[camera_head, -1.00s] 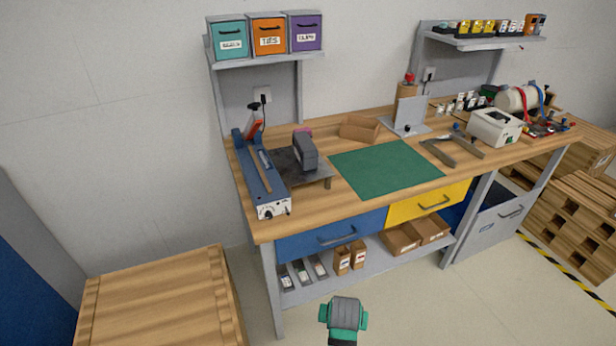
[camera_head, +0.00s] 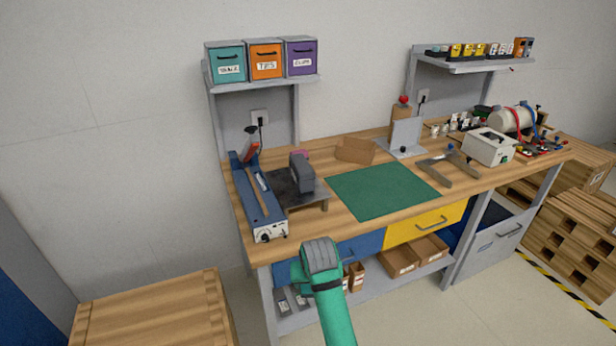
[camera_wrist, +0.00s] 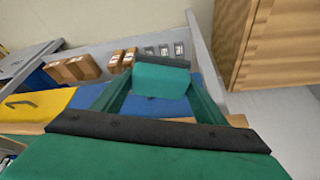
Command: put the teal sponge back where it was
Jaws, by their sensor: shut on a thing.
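The teal sponge (camera_wrist: 160,84) is a teal block with a dark strip along its upper edge in the wrist view. My gripper (camera_wrist: 161,72) is shut on it, with a green finger on each side. In the head view my arm's grey-ended, teal wrist is in front of the blue drawer, below the bench's front edge. The fingers and the sponge cannot be made out there. No mark shows where the sponge stood before.
The wooden workbench (camera_head: 330,221) carries a green mat (camera_head: 380,191), a blue machine (camera_head: 256,205) and a dark press (camera_head: 300,185). Labelled bins (camera_head: 265,60) stand on the shelf above. A wooden crate (camera_head: 150,310) is at lower left. Most of the mat is clear.

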